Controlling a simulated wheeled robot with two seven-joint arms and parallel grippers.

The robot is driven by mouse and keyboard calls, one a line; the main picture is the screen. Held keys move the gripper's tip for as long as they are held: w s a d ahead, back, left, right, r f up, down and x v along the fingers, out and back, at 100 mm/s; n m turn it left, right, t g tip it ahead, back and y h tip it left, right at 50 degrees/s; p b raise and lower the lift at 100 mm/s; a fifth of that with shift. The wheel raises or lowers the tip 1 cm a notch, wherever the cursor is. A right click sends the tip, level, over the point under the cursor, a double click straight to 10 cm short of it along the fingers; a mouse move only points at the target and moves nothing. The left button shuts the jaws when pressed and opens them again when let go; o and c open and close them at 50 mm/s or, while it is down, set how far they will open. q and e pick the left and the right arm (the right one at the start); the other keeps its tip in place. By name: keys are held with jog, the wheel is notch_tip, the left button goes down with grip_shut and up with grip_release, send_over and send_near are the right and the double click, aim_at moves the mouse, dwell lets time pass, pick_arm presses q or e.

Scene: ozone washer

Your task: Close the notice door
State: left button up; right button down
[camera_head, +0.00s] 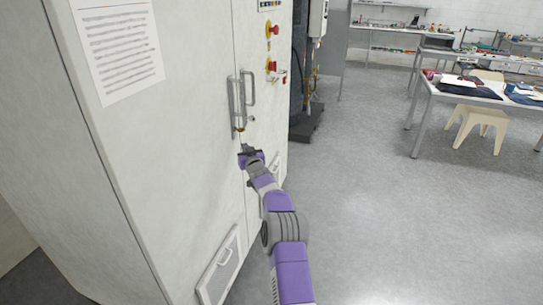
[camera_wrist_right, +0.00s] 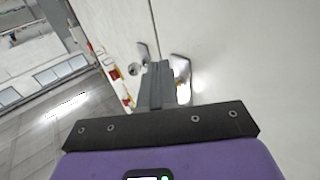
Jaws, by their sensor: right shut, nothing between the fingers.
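The notice door (camera_head: 165,150) is the tall white cabinet panel on the left in the head view, with a printed paper notice (camera_head: 118,48) on it. A narrow dark seam runs between it and the panel to its right; I cannot tell whether it is fully flush. Two upright metal handles (camera_head: 241,103) stand side by side at the seam, and they also show in the right wrist view (camera_wrist_right: 181,75). My right gripper (camera_head: 247,150) is shut and empty, just below the handles and close to the seam. Contact with the door is unclear. My left gripper is out of view.
The right-hand panel carries red and yellow switches (camera_head: 272,66). A low hatch with a handle (camera_head: 222,264) is at the cabinet's bottom. Open grey floor (camera_head: 400,220) lies to the right. A workbench (camera_head: 470,88) and a stool (camera_head: 480,122) stand farther back.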

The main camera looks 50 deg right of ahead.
jog(key=s+d+p, duration=0.1)
jog(key=s+d, duration=0.2)
jog(key=s, duration=0.6)
jog(key=shift+f+p, duration=0.2)
jog(key=shift+p, duration=0.15)
jog(key=shift+d, duration=0.1)
jog(key=w+a+f+g+y, duration=0.2)
jog(key=w+a+f+y, duration=0.2)
jog(key=a+f, duration=0.95)
jog(key=s+a+f+g+y+p, duration=0.1)
jog(key=s+a+f+g+y, duration=0.1)
jog(key=a+f, duration=0.65)
jog(key=s+a+f+g+y+p, duration=0.1)
jog(key=s+a+f+g+y, duration=0.3)
jog(key=a, duration=0.8)
jog(key=s+a+f+n+g+y, duration=0.1)
jog(key=s+a+f, duration=0.25)
jog(key=a, duration=0.45)
jog(key=s+a+f+n+y, duration=0.1)
jog(key=s+a+f, duration=0.2)
jog(key=s+a, duration=0.35)
jog(key=s+a+n+g+y+p, duration=0.1)
jog(key=s+a+g, duration=0.4)
jog(key=s+a, duration=0.8)
jog(key=s, duration=0.3)
jog(key=shift+s+a+n+g+y, duration=0.25)
jog(key=shift+s+n+g+y, duration=0.15)
